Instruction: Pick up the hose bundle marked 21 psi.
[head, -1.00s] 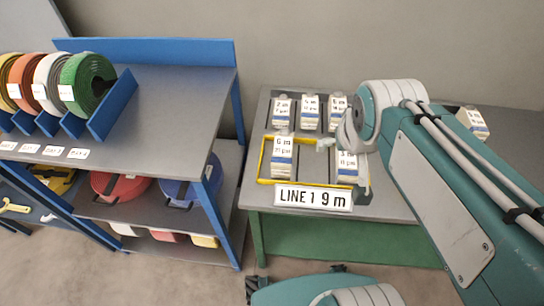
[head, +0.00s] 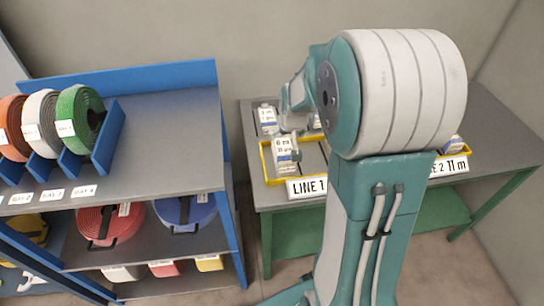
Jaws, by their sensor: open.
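Small white-labelled hose bundles stand on the grey table (head: 490,130) in the head view. One bundle (head: 283,152), its label seeming to start with 6 m, stands in the yellow-edged tray (head: 274,181) behind the LINE 1 sign (head: 306,187). Another bundle (head: 267,118) stands behind it to the left. The psi figures are too small to read surely, so I cannot tell which is 21 psi. My gripper (head: 297,134) is open and partly hidden, close by the tray bundle's upper right. I cannot tell whether they touch. My arm hides much of the table and other bundles.
A blue-framed shelf unit (head: 160,78) stands at left with orange, white and green hose coils (head: 80,122) on top. Red (head: 107,224) and blue (head: 185,210) rolls lie below. A LINE 2 11 m sign (head: 452,165) is at right, a bundle (head: 452,144) behind it. The table's right end is bare.

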